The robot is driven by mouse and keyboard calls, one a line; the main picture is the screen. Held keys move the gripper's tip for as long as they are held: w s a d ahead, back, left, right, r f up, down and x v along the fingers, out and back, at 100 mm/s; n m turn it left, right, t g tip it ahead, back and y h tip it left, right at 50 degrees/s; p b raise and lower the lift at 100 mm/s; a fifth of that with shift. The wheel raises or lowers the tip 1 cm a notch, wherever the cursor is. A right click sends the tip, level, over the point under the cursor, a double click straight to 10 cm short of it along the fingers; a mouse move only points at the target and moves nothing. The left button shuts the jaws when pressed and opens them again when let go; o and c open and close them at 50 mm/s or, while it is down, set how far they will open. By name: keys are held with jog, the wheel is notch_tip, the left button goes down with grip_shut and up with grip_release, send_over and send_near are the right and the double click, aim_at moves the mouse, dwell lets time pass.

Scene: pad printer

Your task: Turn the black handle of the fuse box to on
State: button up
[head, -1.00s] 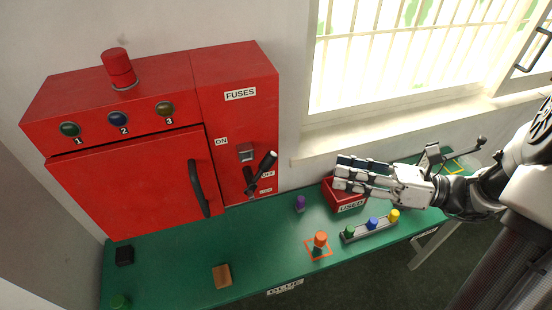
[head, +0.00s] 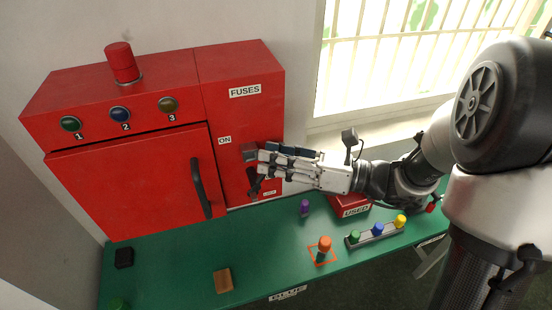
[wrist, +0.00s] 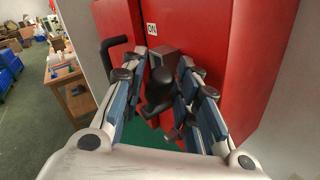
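The black handle sits on the fuse box (head: 243,125), a red cabinet section marked FUSES. In the head view my gripper (head: 262,160) is in front of it and hides most of it; only the handle's lower part (head: 253,187) shows below the fingers. In the wrist view the handle (wrist: 158,92) stands between the spread fingers (wrist: 157,72), with space visible beside the left finger. My gripper looks open around it; I cannot tell whether a finger touches it. The ON label (head: 224,140) is to the upper left; the OFF label is hidden.
A red cabinet door with a black pull handle (head: 200,188) is left of the fuse box. The green table (head: 180,265) below bears a purple piece (head: 305,207), an orange-topped piece (head: 324,245), a rack of coloured pieces (head: 375,234) and the red USED bin (head: 350,201).

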jog(key=shift+c, duration=0.5)
grip_shut()
